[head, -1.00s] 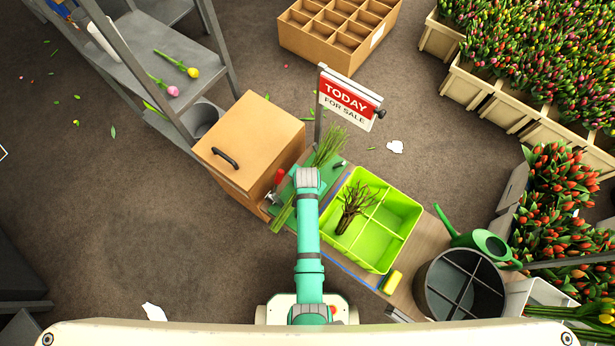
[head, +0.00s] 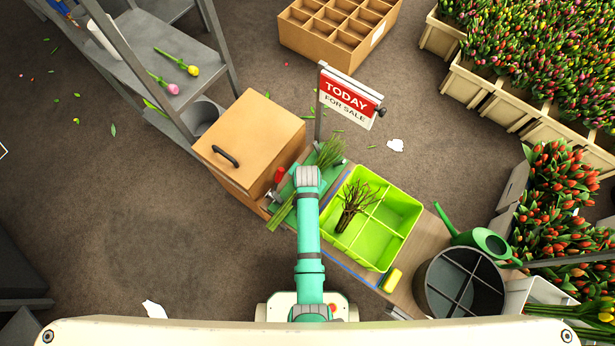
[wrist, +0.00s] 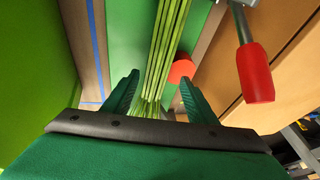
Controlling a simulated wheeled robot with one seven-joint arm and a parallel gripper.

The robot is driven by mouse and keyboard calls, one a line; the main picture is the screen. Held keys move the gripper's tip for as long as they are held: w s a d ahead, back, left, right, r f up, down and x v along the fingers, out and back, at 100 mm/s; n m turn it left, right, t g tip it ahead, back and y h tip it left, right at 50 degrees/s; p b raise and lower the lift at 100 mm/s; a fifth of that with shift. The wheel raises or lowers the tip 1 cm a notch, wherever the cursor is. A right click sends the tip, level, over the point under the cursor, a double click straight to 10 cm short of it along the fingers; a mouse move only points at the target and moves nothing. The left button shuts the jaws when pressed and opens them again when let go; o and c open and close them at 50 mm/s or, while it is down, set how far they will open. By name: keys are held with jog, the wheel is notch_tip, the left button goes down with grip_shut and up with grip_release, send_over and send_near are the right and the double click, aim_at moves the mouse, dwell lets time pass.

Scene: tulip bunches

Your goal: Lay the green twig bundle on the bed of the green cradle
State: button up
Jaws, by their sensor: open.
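The green twig bundle (head: 330,153) lies lengthwise over the green cradle (head: 287,187). Its bushy end shows beyond my wrist and its stem ends stick out at the lower left. In the wrist view, the stems (wrist: 168,40) run along the flat green bed of the cradle (wrist: 128,40) and appear to rest on it. My gripper (wrist: 160,90) is open, with one finger on each side of the stems and a gap at both sides. In the head view, my wrist hides the middle of the bundle and my fingertips.
A red-handled clamp (wrist: 254,72) stands close beside the cradle. A cardboard box (head: 250,145) is to the left. A lime crate (head: 402,213) with brown twigs (head: 353,205) is to the right. The sale sign (head: 350,95) stands behind.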

jog(key=v, duration=0.9)
jog(key=shift+r, duration=0.3)
